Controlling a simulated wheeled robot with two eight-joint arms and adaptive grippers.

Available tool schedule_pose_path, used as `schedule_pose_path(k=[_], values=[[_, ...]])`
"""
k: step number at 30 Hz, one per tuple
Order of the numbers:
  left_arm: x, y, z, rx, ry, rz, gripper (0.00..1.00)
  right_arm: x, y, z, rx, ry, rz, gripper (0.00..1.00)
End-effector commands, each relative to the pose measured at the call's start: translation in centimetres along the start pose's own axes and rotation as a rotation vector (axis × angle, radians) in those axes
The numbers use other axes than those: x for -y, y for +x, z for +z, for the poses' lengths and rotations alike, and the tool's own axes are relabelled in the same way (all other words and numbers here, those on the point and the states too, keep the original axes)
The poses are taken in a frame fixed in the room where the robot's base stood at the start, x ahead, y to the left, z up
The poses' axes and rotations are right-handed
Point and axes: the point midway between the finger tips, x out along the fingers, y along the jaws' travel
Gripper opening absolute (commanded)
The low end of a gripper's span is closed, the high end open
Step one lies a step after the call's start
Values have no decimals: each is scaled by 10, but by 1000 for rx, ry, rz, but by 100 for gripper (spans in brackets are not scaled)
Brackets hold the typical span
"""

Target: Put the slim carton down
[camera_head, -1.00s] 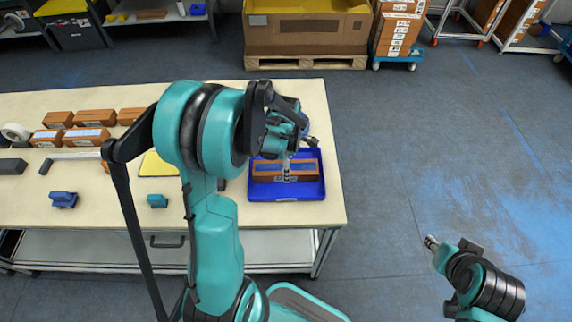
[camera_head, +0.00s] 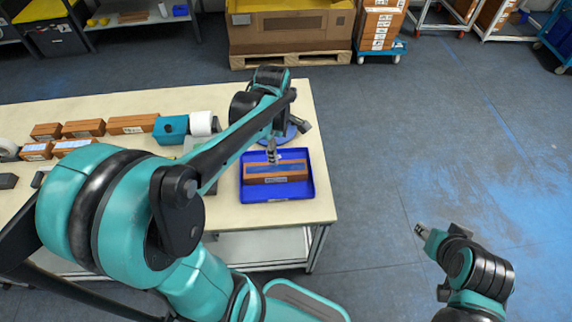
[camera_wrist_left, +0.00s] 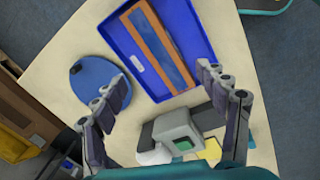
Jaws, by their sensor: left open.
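The slim carton (camera_head: 284,178), brown with a blue strip along its top, lies flat in the blue tray (camera_head: 250,197) at the table's right end. In the left wrist view, the carton (camera_wrist_left: 157,45) lies along the blue tray (camera_wrist_left: 122,42). My left gripper (camera_head: 272,155) is over the tray's far side, near the carton. Its fingers (camera_wrist_left: 165,84) are spread wide with nothing between them, and the carton is apart from them. My right gripper (camera_head: 420,231) is over the floor at the right, too small to tell its opening.
A round blue disc (camera_wrist_left: 92,78) lies beside the tray. A grey device with a green screen (camera_wrist_left: 182,138) is near the gripper. Several brown cartons (camera_head: 84,128), a teal box (camera_head: 172,128) and a white roll (camera_head: 202,123) stand left.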

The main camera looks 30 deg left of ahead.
Motion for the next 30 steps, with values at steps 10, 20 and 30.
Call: schedule_pose_path(k=[10,20,30], values=[[61,-44,41,-94,944,278,73,0,0,0,0,0,0,40],[101,-50,62,-309,1612,451,73,0,0,0,0,0,0,40],[105,-51,65,-360,1721,473,73,0,0,0,0,0,0,40]])
